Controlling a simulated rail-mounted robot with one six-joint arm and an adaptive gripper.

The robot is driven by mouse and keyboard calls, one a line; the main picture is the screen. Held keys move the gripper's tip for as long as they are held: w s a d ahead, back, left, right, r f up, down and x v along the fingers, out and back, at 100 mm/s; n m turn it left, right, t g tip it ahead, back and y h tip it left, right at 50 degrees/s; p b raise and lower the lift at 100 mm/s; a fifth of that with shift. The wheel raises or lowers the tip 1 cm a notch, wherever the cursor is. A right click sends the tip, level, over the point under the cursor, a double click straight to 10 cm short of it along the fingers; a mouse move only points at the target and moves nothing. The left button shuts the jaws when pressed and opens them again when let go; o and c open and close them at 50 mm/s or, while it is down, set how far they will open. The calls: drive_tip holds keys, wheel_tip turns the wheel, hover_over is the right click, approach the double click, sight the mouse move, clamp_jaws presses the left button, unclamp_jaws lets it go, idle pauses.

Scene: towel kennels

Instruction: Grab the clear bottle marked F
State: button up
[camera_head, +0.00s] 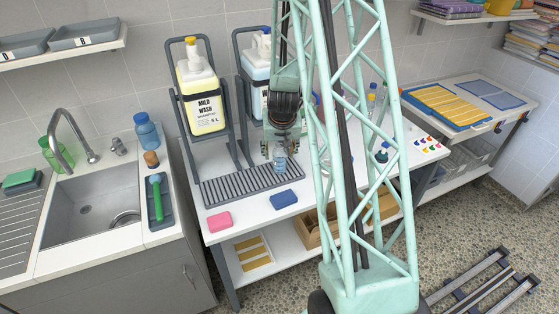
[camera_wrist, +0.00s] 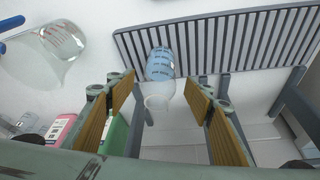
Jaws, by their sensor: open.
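In the head view the bottle (camera_head: 280,164) is just below my gripper (camera_head: 279,148), which is open. I cannot tell whether the fingers touch it.
The grate (camera_head: 245,185) lies before the Mild Wash jug (camera_head: 205,108) in its stand. A pink sponge (camera_head: 219,222) and blue sponge (camera_head: 284,199) lie at the table's front. A clear measuring jug (camera_wrist: 48,52) and a pink bottle (camera_wrist: 62,130) show in the wrist view.

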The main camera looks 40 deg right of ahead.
sight(279, 157)
drive_tip(key=shift+x, duration=1.95)
drive_tip(key=c, duration=1.1)
drive_tip(key=shift+r, duration=0.2)
